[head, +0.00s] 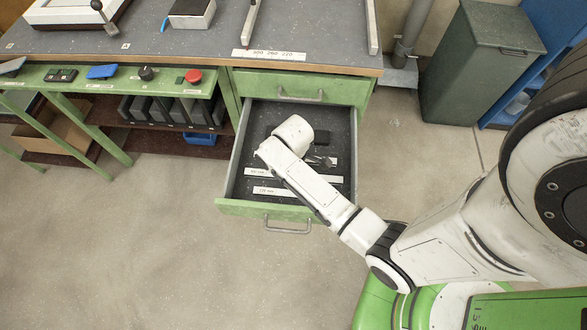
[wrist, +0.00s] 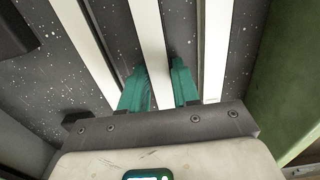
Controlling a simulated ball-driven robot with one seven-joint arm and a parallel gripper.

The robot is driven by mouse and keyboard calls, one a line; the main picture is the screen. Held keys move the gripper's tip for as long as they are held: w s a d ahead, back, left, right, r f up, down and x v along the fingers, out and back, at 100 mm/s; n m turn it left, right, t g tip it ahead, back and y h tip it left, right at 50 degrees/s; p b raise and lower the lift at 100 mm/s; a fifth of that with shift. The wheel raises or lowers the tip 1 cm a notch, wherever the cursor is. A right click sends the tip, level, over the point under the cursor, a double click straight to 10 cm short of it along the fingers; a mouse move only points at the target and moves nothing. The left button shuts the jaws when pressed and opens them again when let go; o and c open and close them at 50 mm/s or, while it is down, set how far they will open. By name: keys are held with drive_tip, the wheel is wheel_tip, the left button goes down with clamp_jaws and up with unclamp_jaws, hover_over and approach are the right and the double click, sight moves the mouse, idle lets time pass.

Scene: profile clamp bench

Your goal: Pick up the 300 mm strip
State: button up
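Several white strips lie in the open green drawer. The longest (head: 325,178) runs across it with a small label at its left end that seems to read 300 mm. A shorter labelled strip (head: 268,190) lies nearer the drawer front. Part of another (head: 325,160) shows farther back. In the wrist view my gripper (wrist: 158,66) has its teal fingers on either side of the middle strip (wrist: 148,35), with almost no gap. I cannot read a label there. In the head view my white arm reaches into the drawer and hides the fingers and parts of the strips.
In the wrist view neighbouring strips lie close to the left (wrist: 84,45) and right (wrist: 216,45) of the fingers. The green drawer front (head: 240,208) and side walls bound the space. A bench top (head: 300,40) stands over the drawer. A grey-green bin (head: 475,65) stands at the right.

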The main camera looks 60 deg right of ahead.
clamp_jaws()
